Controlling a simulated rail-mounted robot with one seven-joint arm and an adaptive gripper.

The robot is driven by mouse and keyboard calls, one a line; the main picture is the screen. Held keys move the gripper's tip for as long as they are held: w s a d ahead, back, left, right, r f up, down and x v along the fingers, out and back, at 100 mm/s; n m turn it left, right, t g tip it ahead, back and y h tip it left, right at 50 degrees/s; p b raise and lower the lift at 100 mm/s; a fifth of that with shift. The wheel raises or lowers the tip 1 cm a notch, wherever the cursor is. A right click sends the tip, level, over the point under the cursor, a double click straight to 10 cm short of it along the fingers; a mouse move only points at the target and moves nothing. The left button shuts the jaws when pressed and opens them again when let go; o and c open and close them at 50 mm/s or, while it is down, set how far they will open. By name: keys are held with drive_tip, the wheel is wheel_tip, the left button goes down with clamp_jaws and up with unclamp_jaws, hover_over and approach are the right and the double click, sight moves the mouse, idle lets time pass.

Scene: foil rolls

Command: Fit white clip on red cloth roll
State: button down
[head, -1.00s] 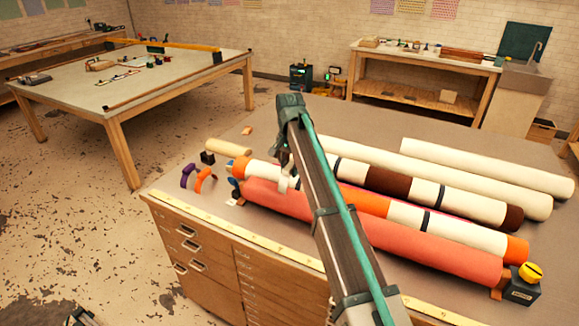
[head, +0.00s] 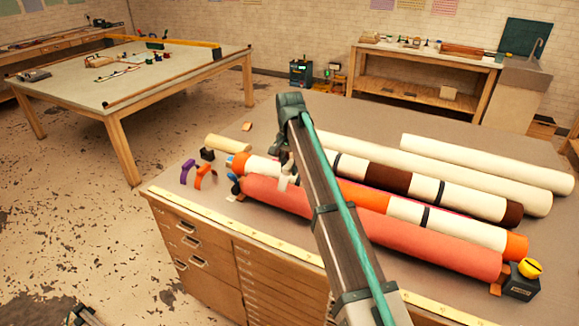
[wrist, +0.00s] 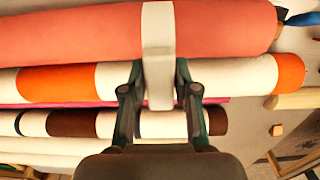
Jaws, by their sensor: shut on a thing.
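The red cloth roll (head: 400,240) lies along the front of the table. It crosses the top of the wrist view (wrist: 70,35). My gripper (wrist: 160,85) is shut on the white clip (wrist: 158,40), which stands out between the fingers. In the wrist view the clip overlaps the red roll; whether it touches the roll I cannot tell. In the head view my gripper (head: 287,162) is over the left part of the rolls, with the clip (head: 283,183) low beside it. My arm hides part of the rolls.
An orange-and-white roll (head: 462,230) lies just behind the red one. A brown-and-white roll (head: 390,180) and plain cream rolls (head: 470,160) lie further back. Purple (head: 187,171) and orange (head: 205,175) clips stand at the left. A dark box (head: 521,283) stands at the right end.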

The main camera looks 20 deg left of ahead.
sight(289, 188)
drive_tip(key=shift+f, duration=0.2)
idle(0.3)
drive_tip(key=shift+f+b, duration=0.4)
drive_tip(key=shift+f, duration=0.65)
drive_tip(key=shift+f, duration=0.2)
drive_tip(key=shift+f+b, duration=0.3)
drive_tip(key=shift+f, duration=0.65)
drive_tip(key=shift+f, duration=0.2)
drive_tip(key=shift+f, duration=0.5)
drive_tip(key=shift+f, duration=0.15)
idle(0.6)
